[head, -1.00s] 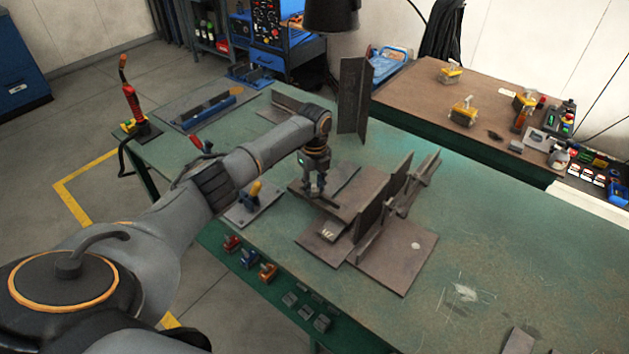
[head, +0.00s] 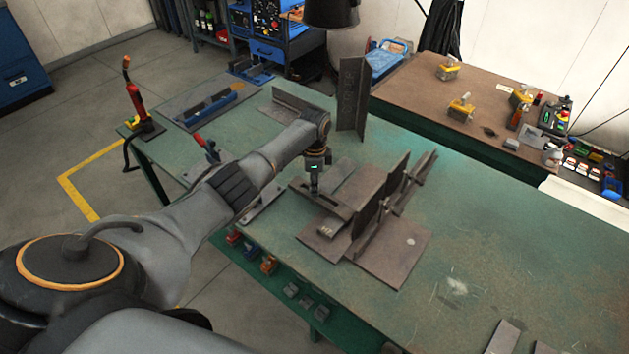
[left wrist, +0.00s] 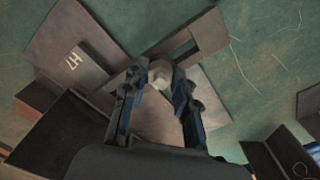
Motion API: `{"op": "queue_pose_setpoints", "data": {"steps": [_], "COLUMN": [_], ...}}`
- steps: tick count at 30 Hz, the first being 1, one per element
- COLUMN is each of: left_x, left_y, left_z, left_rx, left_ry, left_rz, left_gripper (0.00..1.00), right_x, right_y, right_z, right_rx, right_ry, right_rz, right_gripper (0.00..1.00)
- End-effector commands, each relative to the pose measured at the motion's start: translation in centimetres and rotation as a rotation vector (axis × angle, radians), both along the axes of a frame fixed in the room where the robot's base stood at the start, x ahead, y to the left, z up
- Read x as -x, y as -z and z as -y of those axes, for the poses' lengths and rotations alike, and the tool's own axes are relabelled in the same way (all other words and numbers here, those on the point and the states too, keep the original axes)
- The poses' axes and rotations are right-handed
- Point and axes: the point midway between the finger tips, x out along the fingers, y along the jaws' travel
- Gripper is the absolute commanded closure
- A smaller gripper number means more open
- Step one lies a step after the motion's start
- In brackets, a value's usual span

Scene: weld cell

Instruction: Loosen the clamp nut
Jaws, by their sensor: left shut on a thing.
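My left gripper (head: 314,190) points straight down at a steel clamp strap (head: 335,208) on the welding table. In the left wrist view its two fingers (left wrist: 160,80) are closed around a small pale clamp nut (left wrist: 160,75), with one finger on each side. The strap shows there with a dark slot (left wrist: 184,49) beyond the nut. The nut is hidden behind the fingers in the head view. A steel plate marked "LH" (left wrist: 62,62) lies beside the strap. My right gripper is in neither view.
Upright steel plates (head: 378,205) stand right of the gripper on a base plate (head: 395,262). A tall angle piece (head: 351,95) stands behind. A red-handled tool (head: 205,147) is left of my arm. The table's right part (head: 520,250) is mostly clear.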

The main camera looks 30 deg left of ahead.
Motion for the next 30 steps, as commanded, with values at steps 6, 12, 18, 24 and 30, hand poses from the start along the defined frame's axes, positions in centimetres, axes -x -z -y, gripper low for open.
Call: {"op": "queue_pose_setpoints", "data": {"steps": [6,12,18,24,30], "left_x": [0.0,0.0,0.0,0.0,0.0], "left_y": [-0.2,-0.2,-0.2,-0.2,-0.2], "left_z": [0.0,-0.1,-0.1,0.0,0.0], "left_rx": [-0.001,-0.002,-0.001,-0.001,0.000], "left_ry": [-0.205,-0.395,-0.585,-0.774,-0.965], "left_rz": [0.001,0.000,0.001,-0.001,0.000], "left_gripper": [1.00,1.00,1.00,1.00,1.00], "right_x": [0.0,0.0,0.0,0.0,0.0], "right_y": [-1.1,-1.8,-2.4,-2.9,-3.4], "right_z": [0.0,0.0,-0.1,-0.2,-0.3], "right_rx": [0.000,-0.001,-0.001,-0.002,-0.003], "right_ry": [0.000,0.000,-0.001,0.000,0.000], "right_rz": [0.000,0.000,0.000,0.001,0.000], "right_gripper": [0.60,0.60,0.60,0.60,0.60]}}
